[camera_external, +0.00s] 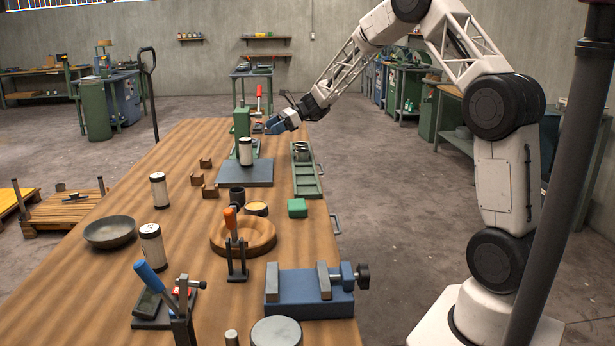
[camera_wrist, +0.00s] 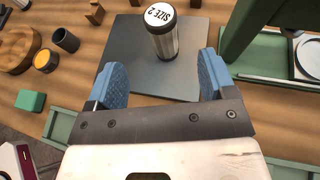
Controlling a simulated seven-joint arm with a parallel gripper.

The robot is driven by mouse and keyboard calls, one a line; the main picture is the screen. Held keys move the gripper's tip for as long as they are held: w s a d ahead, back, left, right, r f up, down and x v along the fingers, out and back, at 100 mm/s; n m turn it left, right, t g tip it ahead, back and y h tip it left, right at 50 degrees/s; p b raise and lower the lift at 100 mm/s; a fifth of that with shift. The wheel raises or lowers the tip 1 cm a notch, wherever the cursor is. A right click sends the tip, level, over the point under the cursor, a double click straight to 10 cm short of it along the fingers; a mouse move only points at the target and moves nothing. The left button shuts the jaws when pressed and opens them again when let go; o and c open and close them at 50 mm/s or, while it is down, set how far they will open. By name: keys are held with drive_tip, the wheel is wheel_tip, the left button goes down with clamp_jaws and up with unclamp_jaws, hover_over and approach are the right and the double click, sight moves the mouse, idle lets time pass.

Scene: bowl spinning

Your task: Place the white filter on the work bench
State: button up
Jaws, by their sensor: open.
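A white filter (camera_external: 246,152) with dark ends stands upright on the dark grey plate (camera_external: 262,174) of the green press. In the wrist view this filter (camera_wrist: 165,42) shows a white top marked "SIZE 2". Two similar filters stand on the wooden work bench (camera_external: 110,285): one at the middle left (camera_external: 159,190) and one nearer the camera (camera_external: 152,246). My gripper (camera_external: 276,126) is above the bench's right side, beside the press. In the wrist view its blue fingers (camera_wrist: 163,78) are apart with nothing held between them. The filter lies beyond the fingertips, not touching them.
The green press column (camera_external: 242,124) stands close to the plate. A green tray (camera_external: 307,181) lies along the right edge. Small brown blocks (camera_external: 197,179), a grey bowl (camera_external: 110,232), a wooden ring (camera_external: 262,236) and a blue vise (camera_external: 290,290) stand around. Bare bench shows at left.

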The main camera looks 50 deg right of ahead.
drive_tip(key=shift+s+a, duration=0.1)
drive_tip(key=s+a+r+n+g+h, duration=0.15)
drive_tip(key=s+a+r+n, duration=0.25)
drive_tip(key=s, duration=0.5)
drive_tip(key=s+a+r+n+g+h, duration=0.1)
drive_tip(key=s+a+r+n+g, duration=0.15)
drive_tip(key=s, duration=0.65)
drive_tip(key=s+a+r+n+g+h, duration=0.1)
drive_tip(key=s+a+r+n+h, duration=0.1)
drive_tip(key=s+a+r+n, duration=0.45)
drive_tip(key=s+f+n+h, duration=0.1)
drive_tip(key=s+n+h, duration=0.1)
drive_tip(key=s, duration=0.9)
drive_tip(key=s+d+f+n+h, duration=0.1)
drive_tip(key=s+n+h, duration=0.2)
drive_tip(key=s, duration=0.9)
drive_tip(key=s+d+f+n+t+h, duration=0.1)
drive_tip(key=s+n, duration=0.4)
drive_tip(key=s, duration=0.6)
drive_tip(key=shift+s+d+f+n+h, duration=0.2)
drive_tip(key=shift+s+f+n+h, duration=0.1)
drive_tip(key=shift+h, duration=0.45)
